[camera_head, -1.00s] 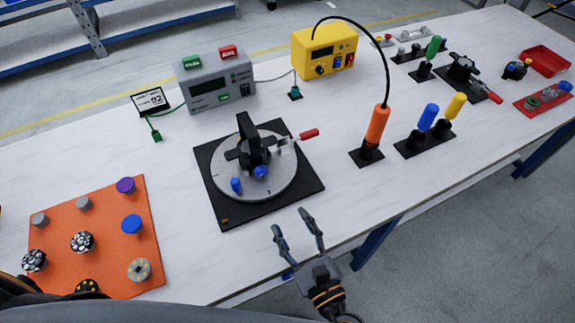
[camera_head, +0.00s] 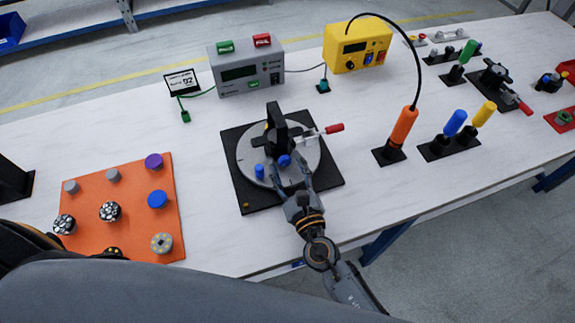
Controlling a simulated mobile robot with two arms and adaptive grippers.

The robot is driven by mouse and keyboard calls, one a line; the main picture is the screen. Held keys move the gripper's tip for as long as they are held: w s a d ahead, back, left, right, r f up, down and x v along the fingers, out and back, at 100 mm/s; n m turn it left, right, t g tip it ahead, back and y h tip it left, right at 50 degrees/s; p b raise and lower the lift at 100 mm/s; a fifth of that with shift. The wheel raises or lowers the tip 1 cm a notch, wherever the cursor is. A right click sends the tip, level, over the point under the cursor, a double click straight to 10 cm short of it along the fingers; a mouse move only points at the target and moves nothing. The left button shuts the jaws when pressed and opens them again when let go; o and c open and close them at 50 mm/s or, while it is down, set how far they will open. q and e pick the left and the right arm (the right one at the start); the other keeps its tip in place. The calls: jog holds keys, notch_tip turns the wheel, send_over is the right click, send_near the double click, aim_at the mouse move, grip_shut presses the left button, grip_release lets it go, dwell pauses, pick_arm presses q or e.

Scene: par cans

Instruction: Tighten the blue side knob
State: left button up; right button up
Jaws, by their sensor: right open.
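A black fixture (camera_head: 276,127) stands on a round grey turntable (camera_head: 302,142) on a black square base (camera_head: 248,199). A blue knob (camera_head: 284,160) sits low on the fixture's near side. A second, upright blue knob (camera_head: 259,171) stands to its left on the turntable. My right gripper (camera_head: 289,170) is open, its fingers pointing away from me at the near side of the turntable. Its fingertips appear on either side of the fixture's blue knob; I cannot tell whether they touch it. My left gripper is not in view.
A red-handled clamp (camera_head: 334,128) sticks out right of the fixture. A grey tester (camera_head: 246,72) and yellow unit (camera_head: 357,46) stand behind. An orange tool (camera_head: 402,127) stands upright to the right. An orange mat (camera_head: 131,221) with several knobs lies left.

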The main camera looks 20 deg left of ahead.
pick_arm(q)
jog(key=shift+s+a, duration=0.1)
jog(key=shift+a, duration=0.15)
pick_arm(e)
jog(key=shift+c, duration=0.6)
grip_shut()
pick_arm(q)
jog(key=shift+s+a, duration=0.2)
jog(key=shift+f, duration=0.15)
pick_arm(e)
jog(key=shift+m, duration=0.3)
jog(key=shift+m+b, duration=0.6)
jog(key=shift+m, duration=0.6)
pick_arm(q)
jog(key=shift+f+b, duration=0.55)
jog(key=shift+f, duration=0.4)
pick_arm(e)
jog(key=shift+m, duration=1.9)
